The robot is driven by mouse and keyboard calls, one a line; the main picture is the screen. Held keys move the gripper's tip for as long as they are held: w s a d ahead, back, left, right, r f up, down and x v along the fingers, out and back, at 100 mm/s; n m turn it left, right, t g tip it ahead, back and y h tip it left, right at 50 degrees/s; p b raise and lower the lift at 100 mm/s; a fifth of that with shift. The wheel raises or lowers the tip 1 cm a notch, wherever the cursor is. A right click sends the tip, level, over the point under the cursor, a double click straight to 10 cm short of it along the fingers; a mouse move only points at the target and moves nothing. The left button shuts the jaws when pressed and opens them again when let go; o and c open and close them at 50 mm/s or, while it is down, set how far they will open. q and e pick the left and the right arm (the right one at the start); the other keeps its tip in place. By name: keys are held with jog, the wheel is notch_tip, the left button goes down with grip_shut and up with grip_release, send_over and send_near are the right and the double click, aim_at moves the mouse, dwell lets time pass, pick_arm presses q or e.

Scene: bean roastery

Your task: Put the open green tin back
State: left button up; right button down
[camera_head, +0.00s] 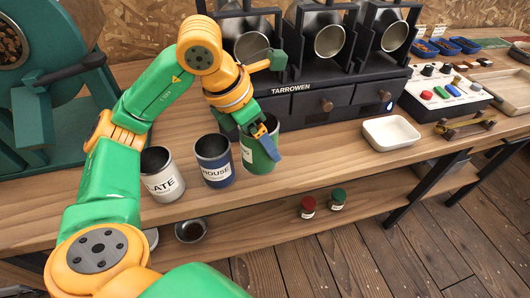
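The open green tin (259,157) stands upright, or nearly so, at the right end of a row of tins on the wooden bench. Its pale label is partly covered by my gripper. My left gripper (262,138) is at the tin's rim, with a blue finger against or just in front of its near side. The other finger is largely hidden, so I cannot tell whether it grips the wall. A blue open tin (217,174) labelled "HOUSE" stands just left, and a white open tin (163,186) with a partly hidden label further left. My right gripper is out of view.
The black TARROWEN roaster (330,105) stands behind the tins. A white tray (391,133) and a button panel (446,93) are to the right. A red jar (308,207), a green jar (338,199) and a dark bowl (191,231) are on the lower shelf. Bench between green tin and tray is clear.

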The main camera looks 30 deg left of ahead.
pick_arm(q)
jog(key=f, duration=0.2)
jog(key=w+f, duration=0.1)
jog(key=f, duration=0.1)
jog(key=w+a+f, duration=0.1)
jog(key=shift+f+b, duration=0.35)
jog(key=shift+f, duration=0.05)
jog(key=shift+w, duration=0.1)
jog(key=shift+d+f, duration=0.1)
jog(key=shift+f+b, duration=0.15)
jog(key=shift+b, duration=0.15)
jog(key=o, duration=1.4)
jog(key=shift+r+p, duration=0.35)
jog(key=p+v, duration=0.2)
jog(key=v, duration=1)
jog(key=shift+f, duration=0.1)
